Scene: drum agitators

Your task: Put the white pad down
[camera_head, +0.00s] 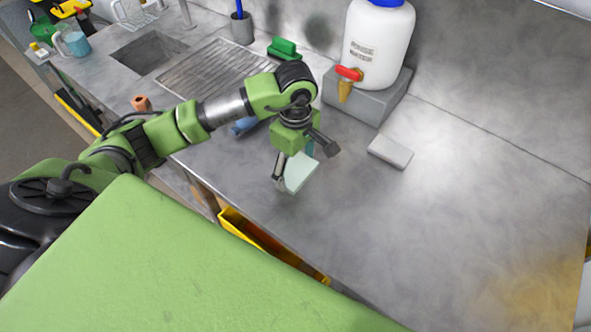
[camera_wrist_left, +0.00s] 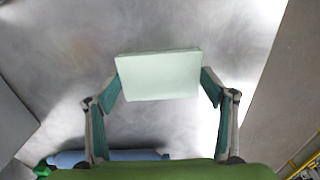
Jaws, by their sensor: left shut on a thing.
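My left gripper (camera_head: 297,168) is shut on a pale, slightly greenish-white pad (camera_head: 301,174), above the grey counter near its front edge. In the left wrist view the pad (camera_wrist_left: 158,76) spans the space between the two fingertips, its broad face toward the camera. Bare counter shows around it. I cannot tell the exact gap between pad and counter. A second white pad (camera_head: 390,151) lies flat on the counter to the right of the gripper. My right gripper is not in view.
A white jug (camera_head: 378,45) with a red-handled tap stands on a grey block (camera_head: 367,98) behind the gripper. A sink (camera_head: 149,53) and ribbed drainer (camera_head: 213,72) are at the left. A blue item (camera_wrist_left: 108,156) lies near the gripper. The counter's right side is clear.

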